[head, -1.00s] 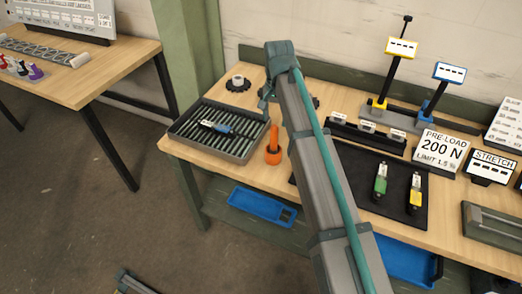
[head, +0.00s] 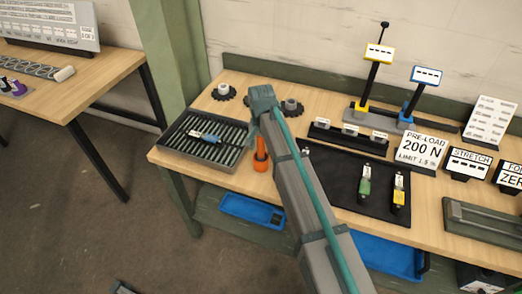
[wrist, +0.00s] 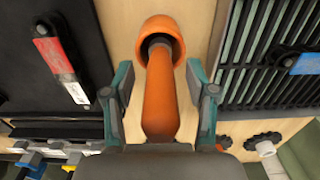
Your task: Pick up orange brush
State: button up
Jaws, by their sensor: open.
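The orange brush (head: 261,158) stands on the wooden table between the slatted tray and the black mat, its upper part partly hidden by my arm in the head view. In the wrist view the brush (wrist: 160,95) points up the picture, with its wide round end at the top and its handle running down towards my gripper. My gripper (wrist: 160,84) is open, with one finger on each side of the handle and a visible gap on both sides. Whether the fingers are at the handle's height cannot be told.
The slatted tray (head: 168,147) holds a blue-and-white tool (head: 205,137) left of the brush. The black mat (head: 331,185) holds green and yellow tools to the right. Dark gears (head: 223,93) lie behind. Signs and stands (head: 368,80) fill the table's back right.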

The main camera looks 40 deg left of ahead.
jog(key=shift+f, duration=0.5)
grip_shut()
jog(key=shift+r, duration=0.15)
